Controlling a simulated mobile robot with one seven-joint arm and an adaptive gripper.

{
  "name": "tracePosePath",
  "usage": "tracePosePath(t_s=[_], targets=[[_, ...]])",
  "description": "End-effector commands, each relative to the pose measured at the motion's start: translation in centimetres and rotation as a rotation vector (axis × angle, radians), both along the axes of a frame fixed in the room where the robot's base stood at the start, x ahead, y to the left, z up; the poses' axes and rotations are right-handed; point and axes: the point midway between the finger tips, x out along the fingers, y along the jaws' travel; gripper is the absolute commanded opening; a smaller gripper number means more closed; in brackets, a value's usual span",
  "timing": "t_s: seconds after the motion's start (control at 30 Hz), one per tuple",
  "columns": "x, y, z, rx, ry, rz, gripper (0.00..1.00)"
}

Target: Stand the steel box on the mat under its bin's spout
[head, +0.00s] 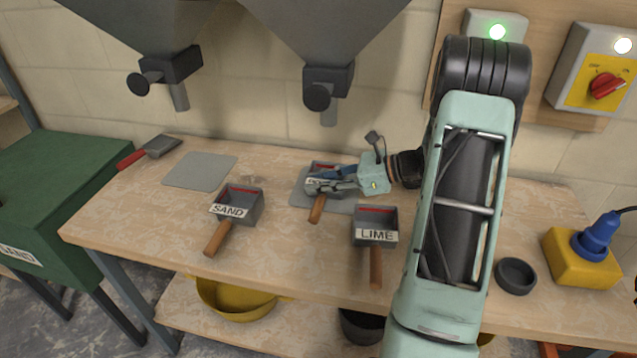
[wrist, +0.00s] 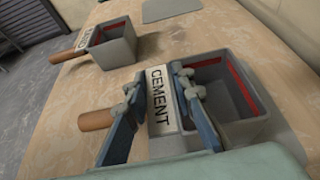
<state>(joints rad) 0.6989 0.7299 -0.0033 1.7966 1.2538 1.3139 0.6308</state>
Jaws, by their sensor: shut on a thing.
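Three grey steel scoop boxes with wooden handles are in the head view. My gripper (head: 318,184) is shut on the box labelled CEMENT (head: 323,165), with the box between its blue fingers. The wrist view shows the fingers (wrist: 160,84) around the CEMENT label end (wrist: 160,105); the box is upright and looks empty, with a red line inside. The box is over the grey mat (head: 341,207) below the right bin's spout (head: 329,114); I cannot tell whether it touches the mat. The SAND box (head: 243,204) and LIME box (head: 375,222) stand nearer the front.
A second mat (head: 200,171) lies bare below the left spout (head: 180,97). A red-handled trowel (head: 150,151) lies at the left. A dark round dish (head: 515,276) and a yellow block with a blue plug (head: 580,262) are at the right.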

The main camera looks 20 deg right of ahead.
Motion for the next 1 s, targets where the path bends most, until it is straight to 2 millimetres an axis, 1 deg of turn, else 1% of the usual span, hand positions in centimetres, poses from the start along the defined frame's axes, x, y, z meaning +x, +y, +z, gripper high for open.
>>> tracePosePath(t_s=[0.1, 0.2, 0.23, 0.37, 0.4, 0.63, 0.73, 0.87, 1.0], targets=[[0.0, 0.0, 0.1, 0.000, -0.001, 0.000, 0.00], [0.0, 0.0, -0.2, 0.001, -0.001, 0.000, 0.00], [0.0, 0.0, -0.3, 0.000, 0.000, 0.000, 0.24], [0.0, 0.0, -0.2, 0.001, -0.001, 0.000, 0.38], [0.0, 0.0, -0.2, 0.001, -0.001, 0.000, 0.40], [0.0, 0.0, -0.1, 0.001, -0.001, 0.000, 0.40], [-0.1, -0.1, 0.3, 0.000, 0.000, -0.001, 0.40], [-0.9, -1.5, 0.9, 0.000, -0.002, -0.004, 0.40], [-2.5, -3.9, 2.1, -0.002, -0.002, -0.004, 0.40]])
